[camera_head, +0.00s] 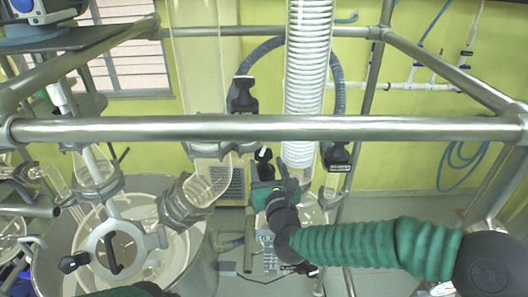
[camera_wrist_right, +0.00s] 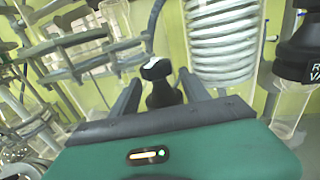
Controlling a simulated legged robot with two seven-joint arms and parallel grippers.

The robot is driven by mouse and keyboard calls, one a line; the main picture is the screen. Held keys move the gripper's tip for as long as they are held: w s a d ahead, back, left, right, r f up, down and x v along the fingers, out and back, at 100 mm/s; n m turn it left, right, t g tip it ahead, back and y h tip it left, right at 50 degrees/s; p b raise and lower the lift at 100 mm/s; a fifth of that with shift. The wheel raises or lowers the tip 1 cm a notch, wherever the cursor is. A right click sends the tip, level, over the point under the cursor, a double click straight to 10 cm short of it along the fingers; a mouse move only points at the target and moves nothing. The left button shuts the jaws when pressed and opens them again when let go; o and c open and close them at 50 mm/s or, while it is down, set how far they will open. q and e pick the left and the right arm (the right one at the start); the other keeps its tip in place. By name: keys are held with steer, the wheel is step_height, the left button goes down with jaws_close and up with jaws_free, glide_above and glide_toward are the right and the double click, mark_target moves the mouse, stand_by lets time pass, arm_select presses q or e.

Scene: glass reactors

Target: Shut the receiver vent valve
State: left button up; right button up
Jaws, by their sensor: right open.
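My right gripper (camera_head: 270,173) reaches in from the right in the head view, below the steel crossbar. In the right wrist view its two fingers (camera_wrist_right: 160,82) are apart, one on each side of a black valve knob (camera_wrist_right: 157,72) with a white mark on top. The same knob seems to show just behind the fingers in the head view (camera_head: 264,154). I cannot see contact between fingers and knob. No label is readable on this knob, so I cannot confirm it is the receiver vent valve. My left gripper is out of view.
A black labelled cap (camera_wrist_right: 300,52), partly cut off, is right of the fingers in the wrist view. It appears as a black valve (camera_head: 337,158) in the head view. The coiled condenser (camera_head: 308,60), glassware and the steel crossbar (camera_head: 240,129) crowd the space.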

mark_target(264, 163)
steer(key=w, duration=0.1)
steer(key=w+a+p, duration=0.1)
steer(key=w, duration=0.2)
steer(key=shift+a+r, duration=0.2)
steer(key=shift+a, duration=0.15)
steer(key=shift+d, duration=0.3)
steer(key=shift+d+f, duration=0.1)
steer(key=shift+d, duration=0.1)
steer(key=c, duration=0.3)
steer(key=shift+a, duration=0.25)
steer(key=c, duration=0.8)
